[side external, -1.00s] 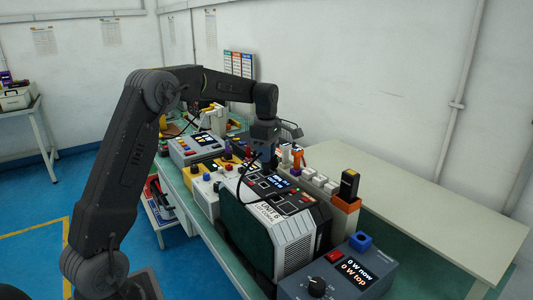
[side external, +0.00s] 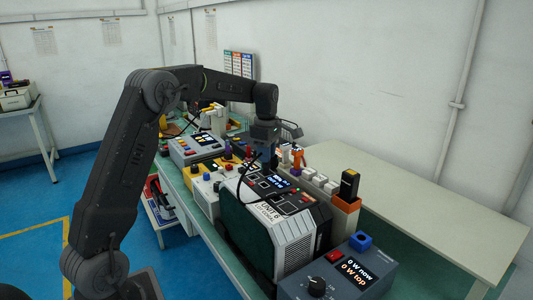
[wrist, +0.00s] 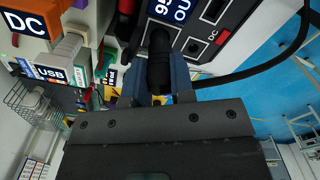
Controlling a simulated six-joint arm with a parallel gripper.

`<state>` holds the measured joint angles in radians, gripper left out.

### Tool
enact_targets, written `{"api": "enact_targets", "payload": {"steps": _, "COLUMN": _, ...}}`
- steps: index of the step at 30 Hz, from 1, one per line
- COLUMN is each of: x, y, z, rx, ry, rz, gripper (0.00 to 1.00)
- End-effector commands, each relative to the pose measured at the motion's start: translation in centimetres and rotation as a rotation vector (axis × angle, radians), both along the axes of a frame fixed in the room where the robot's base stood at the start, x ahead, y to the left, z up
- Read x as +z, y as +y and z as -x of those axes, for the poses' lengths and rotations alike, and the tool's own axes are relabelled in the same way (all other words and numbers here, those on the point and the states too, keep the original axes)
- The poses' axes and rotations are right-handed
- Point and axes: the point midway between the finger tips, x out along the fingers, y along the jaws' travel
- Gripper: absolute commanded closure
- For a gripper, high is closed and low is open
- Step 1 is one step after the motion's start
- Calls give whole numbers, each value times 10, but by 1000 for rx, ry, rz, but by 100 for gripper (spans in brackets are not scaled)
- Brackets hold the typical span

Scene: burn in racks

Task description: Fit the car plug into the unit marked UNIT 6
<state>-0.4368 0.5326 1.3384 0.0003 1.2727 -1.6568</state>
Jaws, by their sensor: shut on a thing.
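The unit marked UNIT 6 (side external: 294,240) is a dark box with a pale vented side and a top panel with a lit display. It stands on the bench in the side view, and part of its panel (wrist: 215,25) shows in the wrist view. My gripper (side external: 268,152) is over the far end of this unit. In the wrist view its blue-grey fingers (wrist: 162,82) are shut on the black, round car plug (wrist: 160,68). The plug's far end is close to the panel; I cannot tell whether it is in a socket. A black cable (wrist: 250,72) runs off to the right.
A meter box reading 0 W (side external: 338,275) with a blue socket (side external: 360,241) stands at the near end. A rack of pale adapters (side external: 315,181), with a black-yellow plug (side external: 349,184), runs along the right. Other units (side external: 195,146) crowd the far side. The right table (side external: 420,205) is clear.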

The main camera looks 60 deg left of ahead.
Motion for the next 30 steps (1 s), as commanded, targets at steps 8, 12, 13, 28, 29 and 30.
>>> {"api": "enact_targets", "payload": {"steps": 8, "x": 1, "y": 0, "z": 0, "rx": 0, "ry": -2, "rz": -1, "gripper": 100}}
{"api": "enact_targets", "payload": {"steps": 12, "x": 1, "y": 0, "z": 0, "rx": 0, "ry": -2, "rz": -1, "gripper": 100}}
{"api": "enact_targets", "payload": {"steps": 13, "x": 0, "y": 0, "z": 0, "rx": 0, "ry": -2, "rz": -1, "gripper": 100}}
{"api": "enact_targets", "payload": {"steps": 28, "x": 0, "y": -3, "z": 0, "rx": -18, "ry": 0, "rz": 0, "gripper": 100}}
{"api": "enact_targets", "payload": {"steps": 29, "x": 1, "y": -4, "z": -1, "rx": -31, "ry": 0, "rz": 0, "gripper": 100}}
{"api": "enact_targets", "payload": {"steps": 30, "x": 2, "y": -8, "z": -1, "rx": -57, "ry": 0, "rz": 0, "gripper": 100}}
